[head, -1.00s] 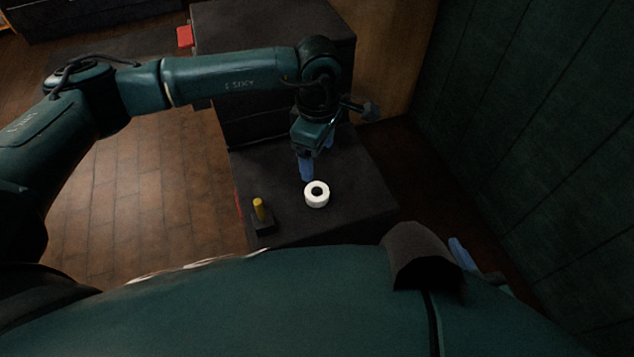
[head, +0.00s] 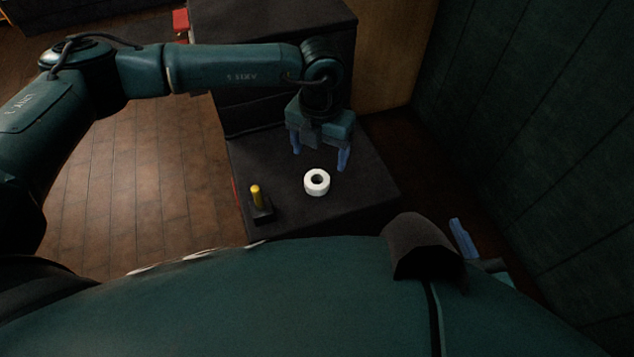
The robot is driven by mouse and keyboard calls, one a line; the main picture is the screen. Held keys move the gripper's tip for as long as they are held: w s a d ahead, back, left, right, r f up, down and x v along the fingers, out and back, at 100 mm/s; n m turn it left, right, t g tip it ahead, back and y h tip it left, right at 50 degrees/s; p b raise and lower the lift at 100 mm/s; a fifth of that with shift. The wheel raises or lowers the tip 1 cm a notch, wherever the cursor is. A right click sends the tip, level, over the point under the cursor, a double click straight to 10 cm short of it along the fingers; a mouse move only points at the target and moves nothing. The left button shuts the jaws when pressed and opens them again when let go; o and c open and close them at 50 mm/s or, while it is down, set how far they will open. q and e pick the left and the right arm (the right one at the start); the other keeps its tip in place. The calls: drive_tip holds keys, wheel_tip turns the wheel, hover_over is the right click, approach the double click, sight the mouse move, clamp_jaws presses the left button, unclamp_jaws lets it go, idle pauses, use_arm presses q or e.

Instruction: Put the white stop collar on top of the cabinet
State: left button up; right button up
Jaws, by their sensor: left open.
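The white stop collar (head: 317,183), a short ring with a dark hole, lies flat on a low dark surface (head: 355,205). My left gripper (head: 320,158) is open and empty, its two blue fingers spread left and right just beyond the collar on its far side. No contact with the collar shows. A taller dark block that looks like the cabinet (head: 270,22) stands behind, with its flat top partly in view beyond my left arm. One blue finger of my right gripper (head: 463,238) shows at the lower right; the rest is largely hidden.
A yellow peg on a dark base (head: 257,197) stands left of the collar, near the low surface's left edge. A dark green panelled wall (head: 530,130) closes off the right side. A red object (head: 180,22) is beside the tall block. The cabinet's visible top is clear.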

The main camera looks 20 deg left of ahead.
sight(317, 179)
use_arm(q)
wheel_tip(317, 179, down, 3)
drive_tip(key=shift+f+b, duration=0.2)
drive_tip(key=shift+b, duration=0.1)
drive_tip(key=f, duration=0.1)
drive_tip(key=f+b, duration=0.1)
drive_tip(key=f, duration=0.2)
drive_tip(key=shift+a+f, duration=0.1)
drive_tip(key=shift+a, duration=0.15)
drive_tip(key=shift+f+b, duration=0.3)
drive_tip(key=shift+f, duration=0.3)
use_arm(e)
drive_tip(key=shift+w+a+r+n+t+y, duration=0.2)
drive_tip(key=shift+a+n+t+y, duration=0.1)
drive_tip(key=shift+n+t+y, duration=0.3)
use_arm(q)
drive_tip(key=shift+c, duration=0.3)
drive_tip(key=c, duration=1.1)
drive_tip(key=shift+r, duration=0.15)
